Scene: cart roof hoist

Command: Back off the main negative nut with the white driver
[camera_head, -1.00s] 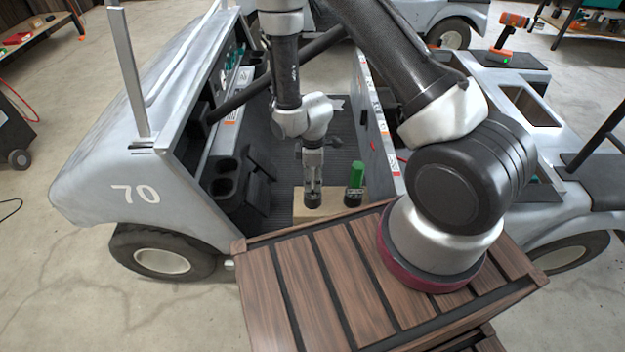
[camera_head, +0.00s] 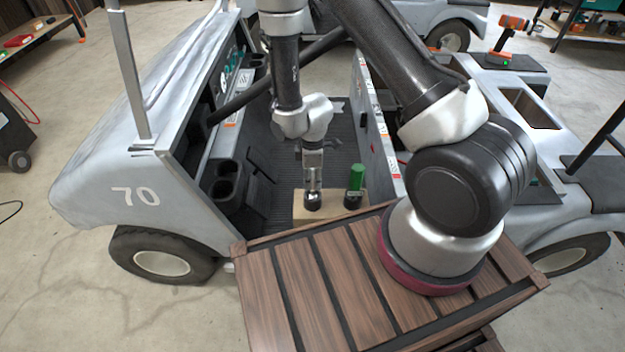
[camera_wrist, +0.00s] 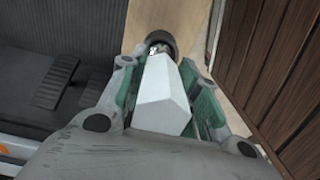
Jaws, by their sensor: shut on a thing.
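My gripper (camera_head: 313,168) points down over a light wooden block (camera_head: 330,207) inside the cart. It is shut on the white driver (camera_wrist: 161,98), whose faceted white handle shows between green-padded fingers in the wrist view. The driver's lower end meets a round black part (camera_wrist: 160,43) on the block, which also shows in the head view (camera_head: 312,202). The nut itself is hidden, so I cannot tell how the driver sits on it. A green-handled driver (camera_head: 356,178) stands upright to the right, on another dark round part (camera_head: 352,198).
The cart's dash and cup holders (camera_head: 228,180) lie left of my gripper. A grey panel (camera_head: 378,125) rises to the right. A brown slatted wooden crate (camera_head: 290,290) is in front. An orange drill (camera_head: 505,40) stands on the cart at upper right.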

